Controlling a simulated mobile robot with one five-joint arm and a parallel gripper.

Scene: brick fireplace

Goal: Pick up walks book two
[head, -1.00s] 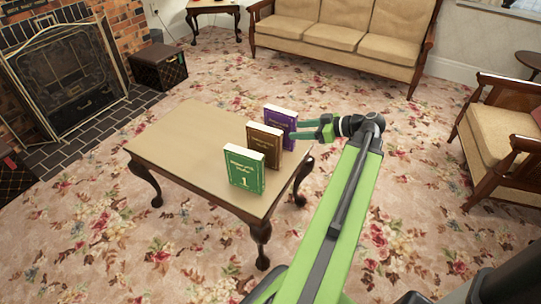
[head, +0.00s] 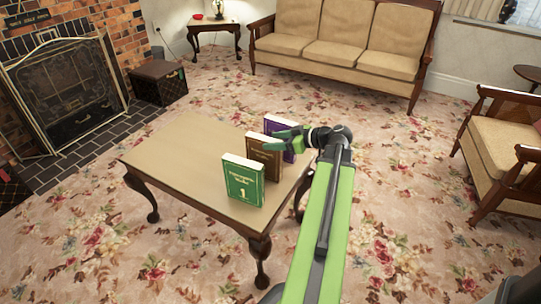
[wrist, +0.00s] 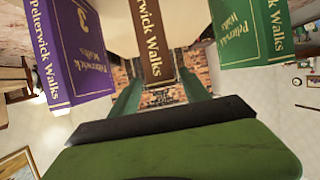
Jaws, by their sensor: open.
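Three upright books stand in a row on the table (head: 185,150). The brown book (head: 263,157) is in the middle, between the green book marked 1 (head: 242,182) and the purple book (head: 272,125), which shows a 3 in the wrist view (wrist: 75,55). The brown book's own number is not readable. My gripper (head: 278,139) is open at the brown book's upper right and partly covers the purple book. In the wrist view, the brown spine (wrist: 152,40), lettered "Pelterwick Walks", lies between the two green fingers. I cannot tell whether they touch it.
The purple and green books stand close on either side of the brown one, with narrow gaps. The table's left part is bare. A sofa (head: 345,45), an armchair (head: 500,140) and a fireplace (head: 65,90) stand around, with open carpet between.

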